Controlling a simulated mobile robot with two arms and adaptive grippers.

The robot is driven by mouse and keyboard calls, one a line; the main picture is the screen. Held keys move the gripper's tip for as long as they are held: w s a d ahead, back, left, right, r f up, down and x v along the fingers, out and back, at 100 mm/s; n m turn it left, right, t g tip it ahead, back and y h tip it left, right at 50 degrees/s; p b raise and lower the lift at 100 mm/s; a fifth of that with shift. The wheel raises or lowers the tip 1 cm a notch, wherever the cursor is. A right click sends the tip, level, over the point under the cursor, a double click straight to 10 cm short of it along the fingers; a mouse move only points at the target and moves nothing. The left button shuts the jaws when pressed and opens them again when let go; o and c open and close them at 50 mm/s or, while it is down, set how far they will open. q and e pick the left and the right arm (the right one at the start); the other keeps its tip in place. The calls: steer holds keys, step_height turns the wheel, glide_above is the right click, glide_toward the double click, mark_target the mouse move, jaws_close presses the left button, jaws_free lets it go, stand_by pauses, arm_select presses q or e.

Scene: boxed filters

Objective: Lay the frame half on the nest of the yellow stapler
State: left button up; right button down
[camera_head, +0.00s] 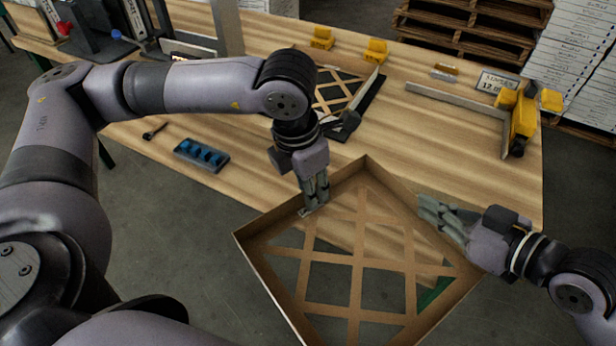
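The frame half (358,262) is a brown cardboard tray with low walls and a diagonal lattice floor. It is in the air over the table's front edge, partly over the floor. My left gripper (314,200) is shut on its upper-left wall. My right gripper (436,216) is shut on its upper-right wall; the exact finger contact there is hard to see. The yellow stapler (522,122) stands at the table's right end. Its nest has a pale rail (452,100) running left from the stapler, and the wood beside it is bare.
A black-edged fixture (366,103) with another lattice piece (336,90) sits mid-table, near two yellow blocks (322,38) (375,51). A small sign (497,84) stands behind the rail. A blue-topped tray (201,154) lies at the left front. Pallets (470,30) and white boxes (575,55) stand behind.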

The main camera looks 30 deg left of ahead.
arm_select(q)
steer(key=shift+c, duration=0.6)
jaws_close()
arm_select(e)
steer(key=c, duration=2.3)
jaws_free()
steer(key=o, duration=0.6)
